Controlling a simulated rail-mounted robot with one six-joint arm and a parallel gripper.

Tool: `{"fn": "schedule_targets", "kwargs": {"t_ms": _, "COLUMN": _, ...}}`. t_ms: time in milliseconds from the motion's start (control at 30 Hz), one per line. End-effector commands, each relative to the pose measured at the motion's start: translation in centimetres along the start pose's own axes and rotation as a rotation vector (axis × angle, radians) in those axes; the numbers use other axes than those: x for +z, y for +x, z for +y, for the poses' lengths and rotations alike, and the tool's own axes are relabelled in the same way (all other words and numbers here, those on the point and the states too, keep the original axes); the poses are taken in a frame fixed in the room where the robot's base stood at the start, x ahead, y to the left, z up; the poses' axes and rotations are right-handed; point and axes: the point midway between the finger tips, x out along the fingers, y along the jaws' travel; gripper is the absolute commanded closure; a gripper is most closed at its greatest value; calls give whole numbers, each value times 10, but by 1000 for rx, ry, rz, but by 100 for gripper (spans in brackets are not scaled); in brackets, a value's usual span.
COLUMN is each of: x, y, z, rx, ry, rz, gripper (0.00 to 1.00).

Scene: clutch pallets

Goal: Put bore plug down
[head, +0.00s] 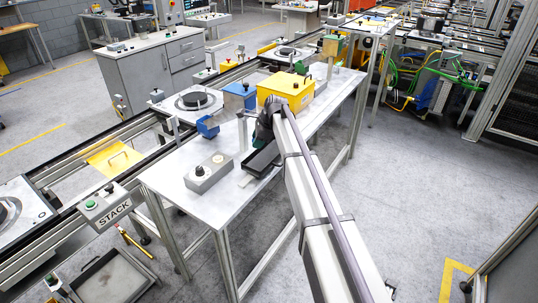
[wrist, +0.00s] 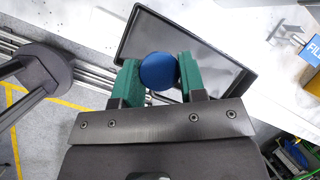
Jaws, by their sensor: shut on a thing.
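The bore plug appears to be the blue round piece (wrist: 158,71) in the wrist view. My gripper (wrist: 157,78) is shut on it, with one green finger on each side. A black, shallow tray (wrist: 215,58) lies beyond and below the plug in that view. The height of the plug over the tray is hard to tell. In the head view, my gripper (head: 264,128) is over the worktable, close to the dark tray (head: 262,161). My arm partly covers it there, and the plug cannot be made out.
On the white table (head: 180,182) stand a yellow box (head: 275,88), a blue block (head: 239,97), a smaller blue holder (head: 208,127) and a grey button box (head: 208,176). A conveyor with a yellow plate (head: 112,157) runs along the left. Bare tabletop shows at the near left.

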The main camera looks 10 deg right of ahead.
Motion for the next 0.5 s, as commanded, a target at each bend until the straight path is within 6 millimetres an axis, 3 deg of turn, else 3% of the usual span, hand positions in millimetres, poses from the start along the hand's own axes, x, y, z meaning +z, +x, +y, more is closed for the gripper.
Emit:
{"fn": "schedule_targets", "kwargs": {"t_ms": 200, "x": -8, "y": 4, "z": -7, "rx": -5, "ry": 12, "rz": 2, "gripper": 84}}
{"fn": "schedule_targets", "kwargs": {"t_ms": 400, "x": -27, "y": 49, "z": 3, "rx": -5, "ry": 11, "rz": 2, "gripper": 84}}
{"fn": "schedule_targets", "kwargs": {"t_ms": 500, "x": -31, "y": 61, "z": 5, "rx": -5, "ry": 10, "rz": 2, "gripper": 84}}
